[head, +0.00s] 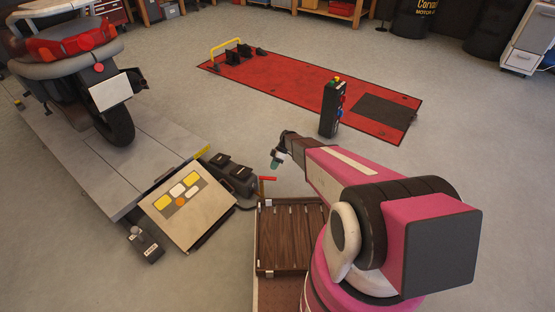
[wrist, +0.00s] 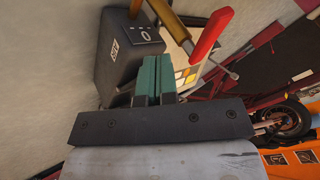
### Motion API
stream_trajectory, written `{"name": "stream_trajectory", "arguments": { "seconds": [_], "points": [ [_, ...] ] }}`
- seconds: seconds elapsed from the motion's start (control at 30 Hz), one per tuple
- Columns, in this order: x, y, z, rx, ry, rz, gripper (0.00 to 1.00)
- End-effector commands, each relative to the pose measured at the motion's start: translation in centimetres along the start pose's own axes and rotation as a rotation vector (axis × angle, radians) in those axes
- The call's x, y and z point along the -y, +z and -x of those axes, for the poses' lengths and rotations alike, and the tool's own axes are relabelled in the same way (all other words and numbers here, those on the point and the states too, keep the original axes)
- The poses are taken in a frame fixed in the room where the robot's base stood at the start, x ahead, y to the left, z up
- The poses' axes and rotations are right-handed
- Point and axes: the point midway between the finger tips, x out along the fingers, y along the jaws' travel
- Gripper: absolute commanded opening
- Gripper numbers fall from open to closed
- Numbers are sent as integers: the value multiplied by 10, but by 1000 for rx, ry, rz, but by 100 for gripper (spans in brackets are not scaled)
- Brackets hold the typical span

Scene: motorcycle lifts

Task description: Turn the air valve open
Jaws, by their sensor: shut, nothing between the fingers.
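The air valve's red lever (head: 268,178) shows in the head view just beside the black unit at the foot of the lift, above a wooden crate. In the wrist view the red lever (wrist: 209,35) slants at upper right, near a brass-coloured tube (wrist: 165,14) and a thin metal rod. My gripper (head: 276,162) is a little above the lever in the head view. Its green fingers (wrist: 152,78) are shut together and empty, apart from the lever, to its left in the wrist view. The lower part of the valve is hidden.
A dark box marked 0 (wrist: 125,45) stands close by the fingers in the wrist view. Black unit (head: 232,174), tilted button panel (head: 185,215), pedal box (head: 145,245) and slatted wooden crate (head: 290,238) crowd the spot. A red lift (head: 290,85) with a control post (head: 331,108) lies behind.

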Motion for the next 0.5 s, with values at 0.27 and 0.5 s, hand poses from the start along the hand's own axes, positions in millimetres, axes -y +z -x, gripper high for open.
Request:
{"name": "stream_trajectory", "arguments": {
  "seconds": [0.27,0.5],
  "points": [
    [29,0,-22,0,0,0,0],
    [36,0,-27,1,0,0,0]
  ]
}}
